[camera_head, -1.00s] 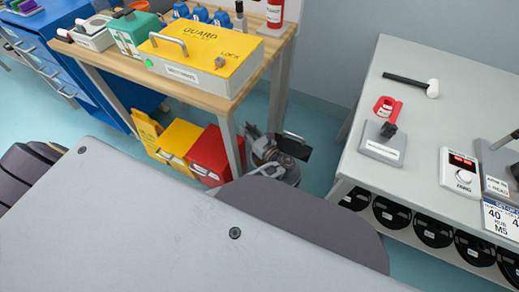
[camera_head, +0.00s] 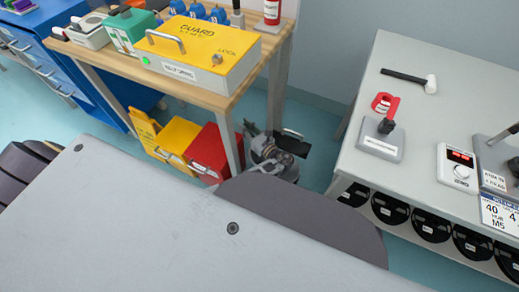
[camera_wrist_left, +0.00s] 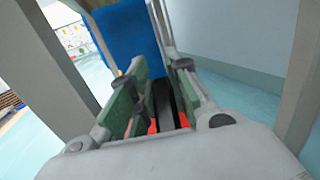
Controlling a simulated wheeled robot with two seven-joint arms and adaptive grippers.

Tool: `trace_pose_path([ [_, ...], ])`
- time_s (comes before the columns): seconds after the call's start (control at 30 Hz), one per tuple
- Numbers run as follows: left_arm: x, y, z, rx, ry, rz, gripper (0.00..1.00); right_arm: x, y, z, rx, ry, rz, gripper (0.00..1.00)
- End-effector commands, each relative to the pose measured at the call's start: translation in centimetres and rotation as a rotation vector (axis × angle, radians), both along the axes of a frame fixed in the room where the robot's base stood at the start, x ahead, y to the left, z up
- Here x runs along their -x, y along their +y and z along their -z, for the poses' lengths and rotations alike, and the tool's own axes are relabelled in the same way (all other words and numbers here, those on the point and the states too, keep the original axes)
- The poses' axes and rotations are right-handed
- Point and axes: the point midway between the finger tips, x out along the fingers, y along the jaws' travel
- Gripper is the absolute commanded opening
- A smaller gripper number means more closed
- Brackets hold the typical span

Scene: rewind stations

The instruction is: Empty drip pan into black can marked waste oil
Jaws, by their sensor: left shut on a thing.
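My left gripper (camera_head: 284,146) is low on the floor side, beside the wooden bench's front leg and partly hidden by my own grey body parts. It is shut on a dark thing (camera_head: 293,143), small in the head view; I cannot tell for sure that it is the drip pan. In the left wrist view, the gripper (camera_wrist_left: 157,95) has green-padded fingers around a black piece (camera_wrist_left: 164,103), with bits of red at its lower end. No label reading waste oil is legible, and I cannot pick out the black can. My right gripper is not in view.
The wooden bench (camera_head: 118,81) carries a yellow guard box (camera_head: 205,42). Yellow (camera_head: 172,138) and red (camera_head: 208,150) bins stand under it. A grey table (camera_head: 440,95) at right holds a hammer and devices, with black reels (camera_head: 431,225) below. Pale floor shows between them.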

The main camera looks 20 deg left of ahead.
Motion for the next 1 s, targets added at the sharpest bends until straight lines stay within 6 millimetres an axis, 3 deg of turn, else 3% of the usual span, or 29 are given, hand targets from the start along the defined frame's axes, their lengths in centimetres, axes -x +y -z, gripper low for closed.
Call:
trace_pose_path([
  [0.53, 0.02, -0.12, -0.22, -0.011, -0.005, 0.000, 0.00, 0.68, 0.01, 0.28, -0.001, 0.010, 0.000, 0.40],
  [1.0, 0.18, -0.51, -0.86, -0.048, -0.022, 0.000, 0.00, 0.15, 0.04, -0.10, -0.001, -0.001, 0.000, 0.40],
])
